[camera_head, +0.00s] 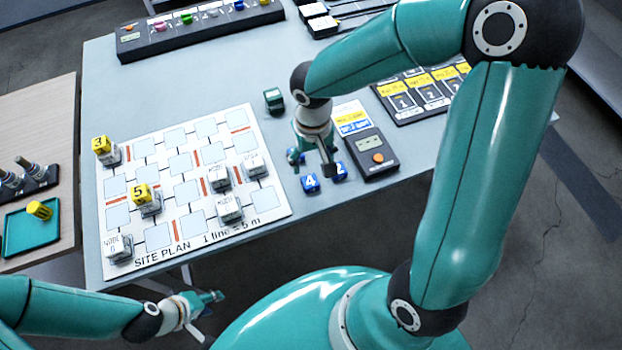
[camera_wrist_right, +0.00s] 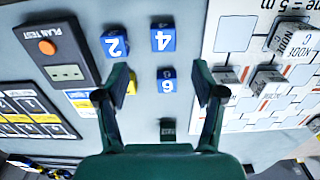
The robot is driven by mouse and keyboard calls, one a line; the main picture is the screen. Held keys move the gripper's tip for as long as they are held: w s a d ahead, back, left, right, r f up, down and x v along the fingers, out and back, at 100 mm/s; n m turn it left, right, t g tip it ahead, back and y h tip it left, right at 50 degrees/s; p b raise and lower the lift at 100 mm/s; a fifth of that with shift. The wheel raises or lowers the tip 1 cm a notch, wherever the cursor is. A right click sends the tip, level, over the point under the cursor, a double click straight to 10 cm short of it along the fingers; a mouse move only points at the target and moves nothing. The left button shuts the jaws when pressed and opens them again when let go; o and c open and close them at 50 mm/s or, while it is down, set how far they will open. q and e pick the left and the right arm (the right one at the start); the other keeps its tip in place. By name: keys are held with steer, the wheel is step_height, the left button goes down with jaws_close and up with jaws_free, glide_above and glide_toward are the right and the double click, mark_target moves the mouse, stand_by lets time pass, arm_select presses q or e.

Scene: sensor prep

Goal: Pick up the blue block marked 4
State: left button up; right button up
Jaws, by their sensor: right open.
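The blue block marked 4 (camera_head: 310,183) lies on the table just right of the site plan board. In the right wrist view the block marked 4 (camera_wrist_right: 162,39) sits beyond the fingertips, apart from them. My right gripper (camera_head: 312,162) is open and points down over the blue blocks; its spread fingers (camera_wrist_right: 159,74) also show in the wrist view. The blue block marked 2 (camera_wrist_right: 115,44) and the blue block marked 6 (camera_wrist_right: 166,84) are beside it. In the head view the gripper mostly hides block 6. My left gripper (camera_head: 208,308) is open and empty, off the table's front edge.
The site plan board (camera_head: 270,205) carries white node blocks and yellow blocks marked 3 and 5. A plan tester (camera_head: 371,155) lies right of the blue blocks. A dark green block (camera_head: 273,99) stands behind. A teal tray (camera_head: 25,240) is on the left table.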

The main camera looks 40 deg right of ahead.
mark_target(310, 181)
steer(key=f, duration=1)
steer(key=shift+w+a, duration=0.1)
steer(key=shift+a, duration=0.15)
steer(key=c, duration=1.1)
